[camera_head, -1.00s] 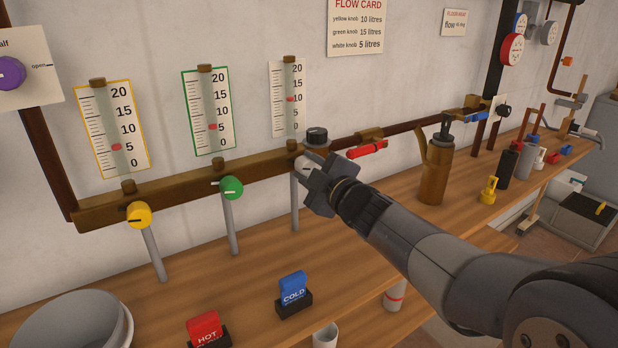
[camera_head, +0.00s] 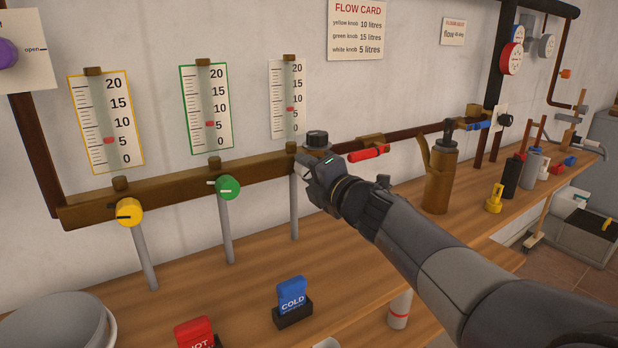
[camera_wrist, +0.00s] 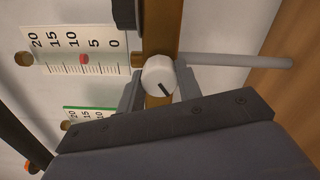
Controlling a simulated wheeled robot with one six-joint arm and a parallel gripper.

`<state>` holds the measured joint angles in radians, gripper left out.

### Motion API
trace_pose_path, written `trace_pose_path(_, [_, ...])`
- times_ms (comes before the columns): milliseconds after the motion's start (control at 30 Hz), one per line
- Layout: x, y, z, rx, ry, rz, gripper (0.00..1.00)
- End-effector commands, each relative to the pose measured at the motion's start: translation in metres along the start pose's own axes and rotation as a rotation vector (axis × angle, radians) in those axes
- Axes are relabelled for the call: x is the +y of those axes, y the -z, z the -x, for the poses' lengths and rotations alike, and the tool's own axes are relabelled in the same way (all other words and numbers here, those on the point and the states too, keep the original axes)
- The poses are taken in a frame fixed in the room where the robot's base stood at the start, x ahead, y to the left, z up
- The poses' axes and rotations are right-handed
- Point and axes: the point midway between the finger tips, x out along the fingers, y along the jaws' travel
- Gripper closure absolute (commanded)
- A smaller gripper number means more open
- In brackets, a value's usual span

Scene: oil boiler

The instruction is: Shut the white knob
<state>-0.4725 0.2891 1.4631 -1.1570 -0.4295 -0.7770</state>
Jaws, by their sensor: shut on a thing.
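The white knob (camera_wrist: 159,77) sits on the brown manifold bar, below the third flow gauge, with a dark pointer line on its face. My gripper (camera_wrist: 158,88) is shut on it, one finger on each side in the wrist view. In the head view my gripper (camera_head: 308,172) hides the knob. The third gauge (camera_head: 288,98) has its red marker near the middle, a little under 10. The flow card (camera_head: 356,28) lists 5 litres for the white knob.
The green knob (camera_head: 228,187) and yellow knob (camera_head: 130,212) are on the same bar to the left. A black cap (camera_head: 317,139) and red lever (camera_head: 369,154) are close by my gripper. Hot (camera_head: 194,333) and cold (camera_head: 292,294) blocks stand on the bench.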

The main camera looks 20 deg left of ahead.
Motion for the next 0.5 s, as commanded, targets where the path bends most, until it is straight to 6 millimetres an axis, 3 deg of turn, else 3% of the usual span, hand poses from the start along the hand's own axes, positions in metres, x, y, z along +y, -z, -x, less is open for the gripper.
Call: trace_pose_path(500, [-0.0026,0.0011,-0.0001,0.003,0.003,0.202,0.89])
